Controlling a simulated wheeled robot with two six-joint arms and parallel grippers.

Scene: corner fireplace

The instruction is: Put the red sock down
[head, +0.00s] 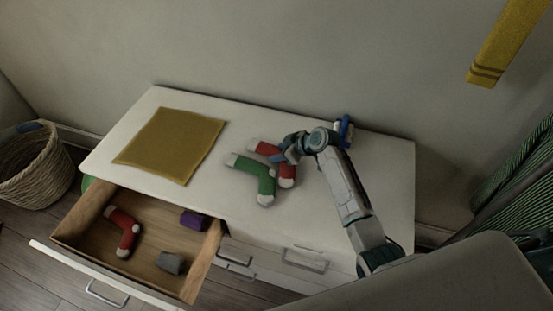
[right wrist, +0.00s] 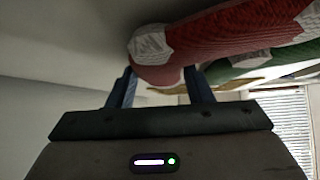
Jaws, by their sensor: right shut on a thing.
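My right gripper (head: 284,156) is shut on a red sock (head: 288,170) with white ends, at the middle of the white dresser top (head: 345,150). In the right wrist view the red sock (right wrist: 228,36) has a white patch between my two fingers (right wrist: 160,85). The sock is at or just above the dresser top; I cannot tell if it rests on it. The green sock (head: 262,175) with white ends lies close beside it, and also shows in the right wrist view (right wrist: 270,58). Another red sock (head: 126,232) lies in the open drawer. My left gripper is not in view.
A mustard cloth (head: 172,144) lies flat on the dresser's left part. The open drawer (head: 203,268) also holds a purple bundle (head: 193,219) and a grey one (head: 171,263). A wicker basket (head: 35,170) stands at left.

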